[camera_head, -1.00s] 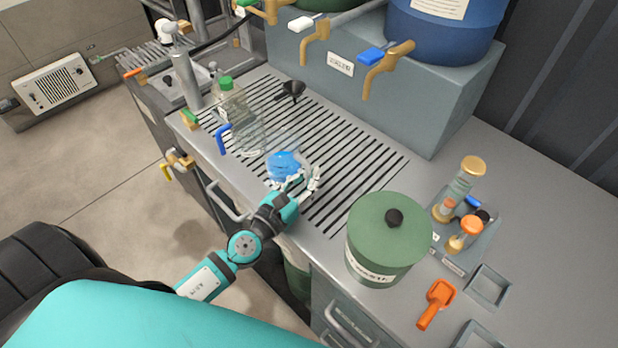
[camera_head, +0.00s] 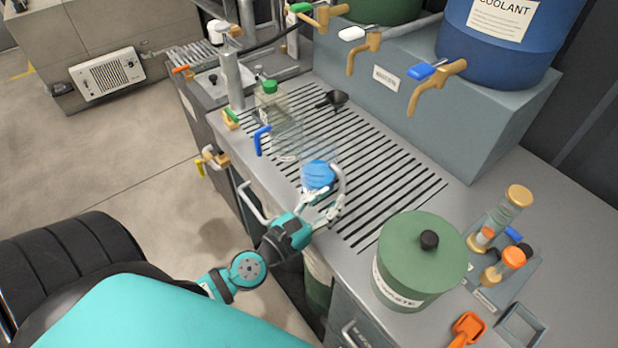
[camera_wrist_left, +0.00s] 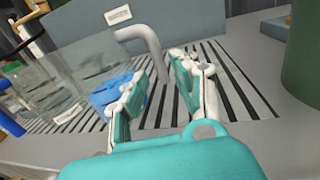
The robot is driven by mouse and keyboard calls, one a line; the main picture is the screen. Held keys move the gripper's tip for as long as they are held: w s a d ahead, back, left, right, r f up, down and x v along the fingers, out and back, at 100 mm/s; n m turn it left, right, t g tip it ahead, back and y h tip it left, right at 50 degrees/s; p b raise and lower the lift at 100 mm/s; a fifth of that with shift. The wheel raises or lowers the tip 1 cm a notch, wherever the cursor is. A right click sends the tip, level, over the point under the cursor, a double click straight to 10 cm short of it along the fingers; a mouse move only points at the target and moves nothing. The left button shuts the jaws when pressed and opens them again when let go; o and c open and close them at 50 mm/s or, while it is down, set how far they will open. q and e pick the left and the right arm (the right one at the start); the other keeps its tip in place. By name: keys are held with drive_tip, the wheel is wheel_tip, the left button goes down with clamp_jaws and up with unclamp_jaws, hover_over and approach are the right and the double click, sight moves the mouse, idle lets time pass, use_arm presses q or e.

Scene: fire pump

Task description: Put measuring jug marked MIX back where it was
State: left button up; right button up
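A clear jug with blue liquid (camera_head: 319,176) and a grey curved handle stands on the slotted grate; no MIX mark is readable. My left gripper (camera_head: 327,208) is just on the near side of it. In the left wrist view the gripper (camera_wrist_left: 160,82) has its fingers spread apart, with the grey handle (camera_wrist_left: 150,45) showing upright beyond and between the tips. Contact with the handle cannot be told. The blue liquid (camera_wrist_left: 112,92) shows left of the fingers. Another clear jug (camera_head: 287,141) stands beyond it, near a blue handle (camera_head: 262,140). My right gripper is out of view.
A green-capped bottle (camera_head: 269,92) and black funnel (camera_head: 333,100) are at the grate's far end. A green lidded canister (camera_head: 421,262) stands right of my left gripper. Brass taps (camera_head: 437,87) overhang the back. The grate's right part (camera_head: 395,185) is clear.

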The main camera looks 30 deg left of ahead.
use_arm(q)
drive_tip(key=s+b, duration=0.1)
drive_tip(key=s, duration=0.1)
drive_tip(key=s+b, duration=0.1)
drive_tip(key=s, duration=0.1)
drive_tip(key=s+a+b, duration=0.1)
drive_tip(key=s, duration=0.1)
drive_tip(key=shift+s+f, duration=0.1)
drive_tip(key=shift+f, duration=0.1)
drive_tip(key=shift+s+a+r, duration=0.15)
drive_tip(key=shift+s+r, duration=0.1)
drive_tip(key=shift+s, duration=0.15)
